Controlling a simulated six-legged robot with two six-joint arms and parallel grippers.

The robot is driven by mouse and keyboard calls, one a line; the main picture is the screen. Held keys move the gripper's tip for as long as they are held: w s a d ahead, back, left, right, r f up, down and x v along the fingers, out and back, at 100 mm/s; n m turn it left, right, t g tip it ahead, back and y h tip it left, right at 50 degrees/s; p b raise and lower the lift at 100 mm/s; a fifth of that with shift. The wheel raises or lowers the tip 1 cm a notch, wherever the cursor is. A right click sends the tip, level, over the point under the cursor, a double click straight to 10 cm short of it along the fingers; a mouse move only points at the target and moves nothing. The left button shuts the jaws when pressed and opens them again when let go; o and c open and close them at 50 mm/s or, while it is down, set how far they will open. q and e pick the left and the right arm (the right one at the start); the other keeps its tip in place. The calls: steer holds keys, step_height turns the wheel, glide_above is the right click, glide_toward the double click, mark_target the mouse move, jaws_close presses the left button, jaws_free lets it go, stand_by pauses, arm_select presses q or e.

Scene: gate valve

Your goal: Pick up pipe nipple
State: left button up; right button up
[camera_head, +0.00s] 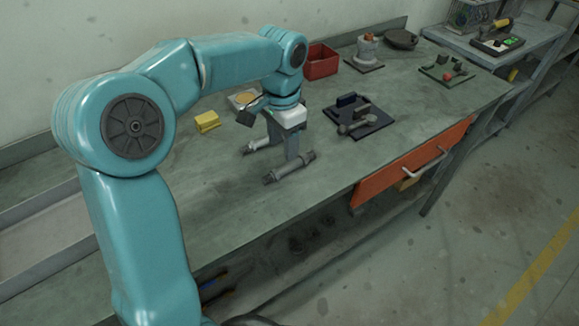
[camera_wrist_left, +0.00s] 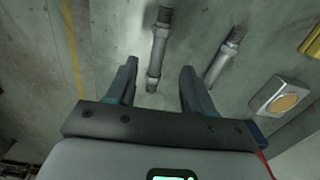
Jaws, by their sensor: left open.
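Two grey metal pipe nipples with thicker ends lie on the workbench. The nearer pipe nipple (camera_head: 289,169) is close to the bench's front edge; in the left wrist view it (camera_wrist_left: 159,45) runs down into the gap between my fingers. The other pipe nipple (camera_head: 258,146) lies farther back, partly hidden by my gripper; it also shows right of the fingers in the left wrist view (camera_wrist_left: 226,55). My left gripper (camera_head: 284,148) points down, open and empty, over the nipples. Its fingers (camera_wrist_left: 158,72) stand either side of the nearer nipple's end; I cannot tell their height above the bench.
A yellow block (camera_head: 207,122) and a plate with a yellow disc (camera_head: 244,98) sit behind the gripper. A dark tray (camera_head: 374,126) with parts is to the right; a red bin (camera_head: 321,62) is at the back. The front-left bench (camera_head: 215,205) is clear.

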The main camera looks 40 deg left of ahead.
mark_target(282, 168)
arm_select(q)
steer(key=shift+w+f, duration=0.15)
steer(key=shift+f, duration=0.7)
steer(key=shift+s+f, duration=0.25)
steer(key=shift+f, duration=0.25)
step_height(282, 168, down, 5)
steer(key=shift+s+r+b, duration=0.1)
steer(key=shift+s+b, duration=0.05)
steer(key=shift+b, duration=0.15)
steer(key=shift+d, duration=0.1)
jaws_close()
